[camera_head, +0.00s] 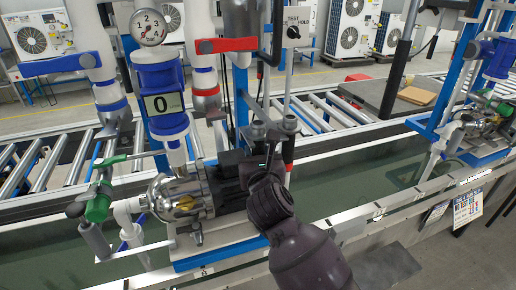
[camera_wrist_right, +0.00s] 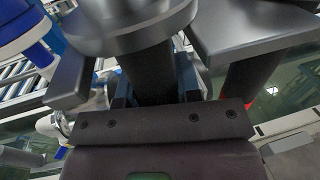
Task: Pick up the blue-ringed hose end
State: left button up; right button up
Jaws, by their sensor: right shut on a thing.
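Two dark upright hose ends stand side by side at the pump station in the head view. One has a red ring (camera_head: 288,150); in the wrist view its dark shaft (camera_wrist_right: 250,85) is on the right, with red low down. My right gripper (camera_head: 266,155) reaches the other hose end (camera_head: 258,129), left of the red-ringed one. In the right wrist view my jaws (camera_wrist_right: 154,90) are shut around its dark shaft (camera_wrist_right: 150,72), below a wide grey collar. Blue shows on both sides of the shaft; I cannot tell whether it is the ring. My left gripper is out of view.
The pump (camera_head: 185,197) stands just left of my right gripper, with a green-handled valve (camera_head: 98,207) farther left. A roller conveyor (camera_head: 45,165) runs behind.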

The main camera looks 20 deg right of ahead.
jog(key=shift+c, duration=1)
jog(key=shift+r, duration=0.1)
